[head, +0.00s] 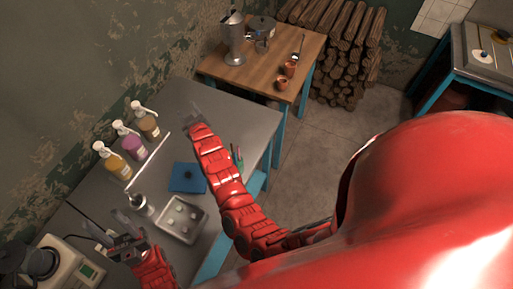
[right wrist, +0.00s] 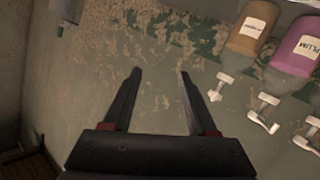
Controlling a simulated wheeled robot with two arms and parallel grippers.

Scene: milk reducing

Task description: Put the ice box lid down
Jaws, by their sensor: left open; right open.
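A flat blue square (head: 187,178) with a dark round spot at its middle, which looks like the ice box lid, lies on the grey table. Just in front of it is an open metal box (head: 181,219) with several pale lumps inside. My right gripper (head: 198,108) is beyond the blue square, towards the far end of the table. In the right wrist view its two fingers (right wrist: 156,76) are apart with nothing between them. My left gripper (head: 112,238) is low at the left, left of the metal box, and open; small parts around its fingers are hard to make out.
Several pump bottles, yellow (head: 112,161), purple (head: 129,139) and brown (head: 145,121), stand along the wall side. A metal cup (head: 139,203) stands beside the box. A scale-like device (head: 65,268) is at lower left. A wooden table (head: 262,65) stands beyond.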

